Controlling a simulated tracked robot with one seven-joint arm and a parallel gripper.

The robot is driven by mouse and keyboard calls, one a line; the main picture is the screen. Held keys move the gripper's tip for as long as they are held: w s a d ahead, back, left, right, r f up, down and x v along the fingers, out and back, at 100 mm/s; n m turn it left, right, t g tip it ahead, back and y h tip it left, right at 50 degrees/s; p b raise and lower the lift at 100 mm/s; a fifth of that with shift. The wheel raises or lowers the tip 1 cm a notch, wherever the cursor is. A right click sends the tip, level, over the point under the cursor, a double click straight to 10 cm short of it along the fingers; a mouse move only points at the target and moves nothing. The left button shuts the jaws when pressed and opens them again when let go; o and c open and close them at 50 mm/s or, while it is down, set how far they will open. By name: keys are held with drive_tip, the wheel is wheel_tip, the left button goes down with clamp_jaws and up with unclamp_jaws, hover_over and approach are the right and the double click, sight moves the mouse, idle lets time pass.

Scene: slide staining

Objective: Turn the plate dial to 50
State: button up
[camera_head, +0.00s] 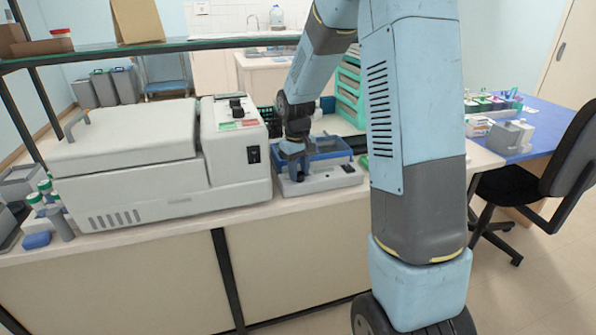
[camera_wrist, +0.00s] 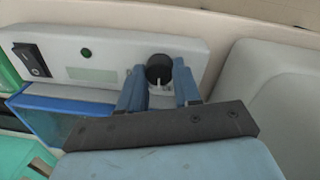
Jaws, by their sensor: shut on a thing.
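The plate dial (camera_wrist: 159,68) is a dark round knob on the white front panel (camera_wrist: 110,55) of a small plate device. In the wrist view my gripper (camera_wrist: 159,84) has its two blue fingers on either side of the dial, shut on it. A small pale mark shows by the dial, but no numbers are readable. In the head view the plate device (camera_head: 335,181) has a blue-rimmed tray on top. My gripper (camera_head: 294,170) reaches down at its front left, and the dial is hidden there.
The panel also has a black rocker switch (camera_wrist: 32,60) and a green light (camera_wrist: 86,52). A large white machine (camera_head: 150,160) stands close to the left on the bench. A green rack (camera_head: 349,90) stands behind. A shelf (camera_head: 150,45) runs above the bench.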

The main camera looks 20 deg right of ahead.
drive_tip(key=m, duration=0.5)
drive_tip(key=shift+w, duration=0.1)
idle(0.5)
drive_tip(key=o, duration=1.1)
drive_tip(key=shift+c, duration=0.2)
drive_tip(key=shift+r, duration=0.15)
wheel_tip(320, 180, up, 13)
drive_tip(key=shift+a+r, duration=0.2)
drive_tip(key=shift+a, duration=0.15)
